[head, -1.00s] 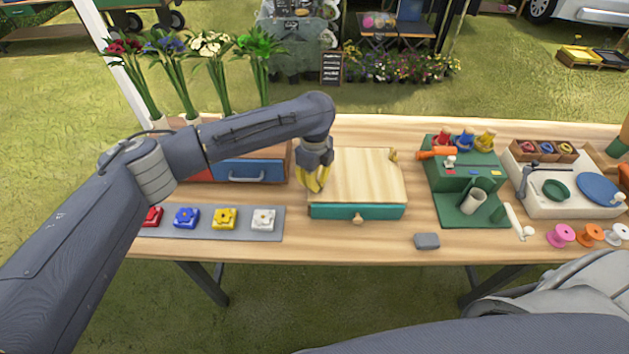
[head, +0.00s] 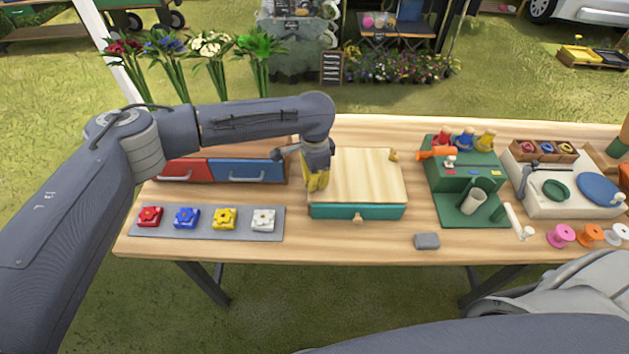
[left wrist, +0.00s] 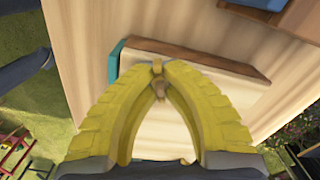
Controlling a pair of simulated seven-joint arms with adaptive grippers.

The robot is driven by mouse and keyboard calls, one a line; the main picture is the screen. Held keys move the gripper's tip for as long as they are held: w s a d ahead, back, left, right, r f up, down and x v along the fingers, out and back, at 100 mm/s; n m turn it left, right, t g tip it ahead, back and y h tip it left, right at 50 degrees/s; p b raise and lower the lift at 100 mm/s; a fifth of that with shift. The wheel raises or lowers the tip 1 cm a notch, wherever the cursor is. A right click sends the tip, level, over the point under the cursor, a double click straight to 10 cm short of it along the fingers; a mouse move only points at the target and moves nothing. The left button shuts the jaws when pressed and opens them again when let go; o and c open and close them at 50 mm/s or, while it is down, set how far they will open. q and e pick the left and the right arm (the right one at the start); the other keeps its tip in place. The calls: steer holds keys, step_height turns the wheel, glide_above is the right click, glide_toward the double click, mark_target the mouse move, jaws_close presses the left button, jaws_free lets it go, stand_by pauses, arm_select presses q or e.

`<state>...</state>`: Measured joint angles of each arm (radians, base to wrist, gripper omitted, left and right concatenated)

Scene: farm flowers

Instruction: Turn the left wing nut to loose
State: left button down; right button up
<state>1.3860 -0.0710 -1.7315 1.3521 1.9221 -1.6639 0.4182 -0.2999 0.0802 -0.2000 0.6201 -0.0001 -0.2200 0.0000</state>
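A flower press with a pale wooden top board (head: 365,175) and a teal front stands at the middle of the table. My left gripper (head: 317,188) points down at the board's left edge and hides the left wing nut in the head view. In the left wrist view, the fingertips of my left gripper (left wrist: 157,70) close in on the small tan left wing nut (left wrist: 159,89), which sits between the yellow fingers. The fingers look closed on it. The right wing nut (head: 393,155) shows at the board's far right corner. My right gripper is not in view.
A red and blue drawer unit (head: 245,172) stands close left of my gripper, with flower stems behind. A grey tray (head: 205,234) of coloured flower blocks lies in front. A green tool stand (head: 470,180) is to the right. A grey block (head: 427,241) lies near the front edge.

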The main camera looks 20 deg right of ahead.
arm_select(q)
steer(key=n, duration=0.4)
steer(key=shift+r+n, duration=0.1)
steer(key=shift+n, duration=0.2)
steer(key=n, duration=0.3)
steer(key=shift+n, duration=0.4)
steer(key=n, duration=0.3)
steer(key=shift+n, duration=0.3)
steer(key=n, duration=1.2)
steer(key=shift+n, duration=0.3)
steer(key=n, duration=0.4)
steer(key=shift+n, duration=1.6)
